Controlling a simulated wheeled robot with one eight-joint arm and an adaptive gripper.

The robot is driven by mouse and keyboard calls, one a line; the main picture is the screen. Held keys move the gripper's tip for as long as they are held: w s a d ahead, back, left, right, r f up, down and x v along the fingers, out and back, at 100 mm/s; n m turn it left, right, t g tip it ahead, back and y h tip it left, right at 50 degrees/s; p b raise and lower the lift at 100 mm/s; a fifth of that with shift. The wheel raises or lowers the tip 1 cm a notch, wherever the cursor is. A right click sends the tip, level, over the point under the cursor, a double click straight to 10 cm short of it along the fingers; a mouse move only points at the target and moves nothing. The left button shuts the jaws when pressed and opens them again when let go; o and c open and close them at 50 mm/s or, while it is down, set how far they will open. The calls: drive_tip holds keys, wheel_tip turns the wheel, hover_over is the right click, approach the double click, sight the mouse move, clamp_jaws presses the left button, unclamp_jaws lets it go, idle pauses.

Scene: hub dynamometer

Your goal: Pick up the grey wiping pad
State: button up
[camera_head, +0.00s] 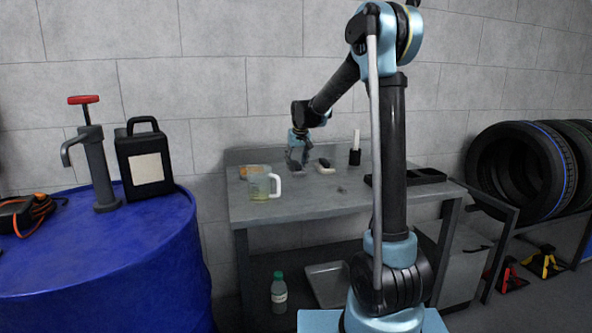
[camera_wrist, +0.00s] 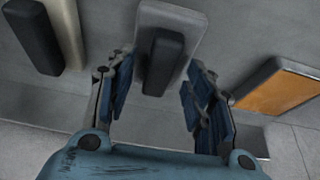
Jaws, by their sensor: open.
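The grey wiping pad, a light grey slab (camera_wrist: 196,22) with a darker raised block on top, lies on the metal bench in the upper middle of the wrist view. In the head view, the small grey pad (camera_head: 297,170) shows partly behind my gripper (camera_head: 298,160). My gripper (camera_wrist: 158,85) is open above the bench and points down. Its blue-padded fingers are on either side of the pad's dark block, with nothing held. I cannot tell whether the fingers touch the pad.
A clear jug (camera_head: 261,188) stands at the bench front. A black holder (camera_head: 355,156) and black tray (camera_head: 425,175) are farther right.

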sight(297, 163)
drive_tip(key=shift+f, duration=0.15)
clamp_jaws()
wheel_tip(297, 163, up, 10)
drive_tip(key=shift+r, duration=0.2)
idle(0.6)
drive_tip(key=c, duration=1)
unclamp_jaws()
drive_tip(key=shift+c, duration=0.2)
